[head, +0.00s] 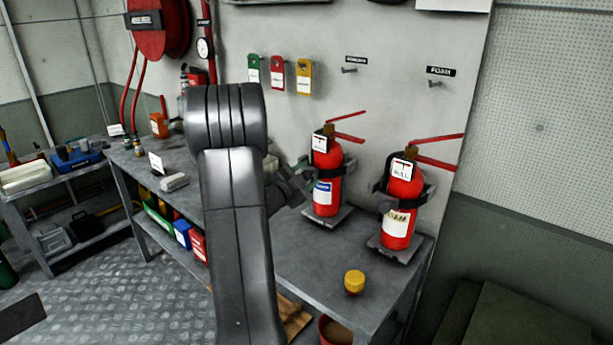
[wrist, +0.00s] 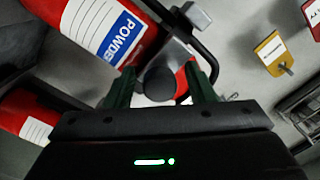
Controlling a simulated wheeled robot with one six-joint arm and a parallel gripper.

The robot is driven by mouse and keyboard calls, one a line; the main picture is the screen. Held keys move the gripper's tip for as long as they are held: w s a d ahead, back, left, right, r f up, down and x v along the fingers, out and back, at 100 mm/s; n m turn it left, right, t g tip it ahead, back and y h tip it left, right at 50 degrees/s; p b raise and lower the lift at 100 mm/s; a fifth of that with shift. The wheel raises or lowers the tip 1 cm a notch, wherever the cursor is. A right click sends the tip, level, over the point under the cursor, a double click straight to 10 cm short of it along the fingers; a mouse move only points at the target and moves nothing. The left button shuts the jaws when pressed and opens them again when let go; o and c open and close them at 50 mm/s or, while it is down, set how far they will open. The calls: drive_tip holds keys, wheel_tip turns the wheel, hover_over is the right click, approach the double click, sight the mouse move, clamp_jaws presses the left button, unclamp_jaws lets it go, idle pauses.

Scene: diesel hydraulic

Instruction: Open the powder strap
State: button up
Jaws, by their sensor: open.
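The powder extinguisher (head: 326,190) is red with a blue and white label and stands on the bench. It also shows in the wrist view (wrist: 70,20), with the word POWDER readable. A black strap (head: 332,172) runs round its body. My gripper (head: 300,192) is beside its left side, partly hidden by my arm. In the wrist view my gripper (wrist: 162,82) is open, with a dark round knob (wrist: 158,84) between its dark green fingers. A black bar (wrist: 172,35) runs beyond the knob. I cannot tell whether the fingers touch the knob.
A second strapped red extinguisher (head: 400,205) stands to the right. A yellow-capped item (head: 354,281) sits near the bench's (head: 310,262) front edge. Green, red and yellow tags (head: 277,74) hang on the wall behind. The bench front between them is mostly clear.

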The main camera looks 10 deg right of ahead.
clamp_jaws()
drive_tip(key=shift+s+f+b, duration=0.1)
drive_tip(key=shift+s+b, duration=0.1)
drive_tip(key=shift+b, duration=0.25)
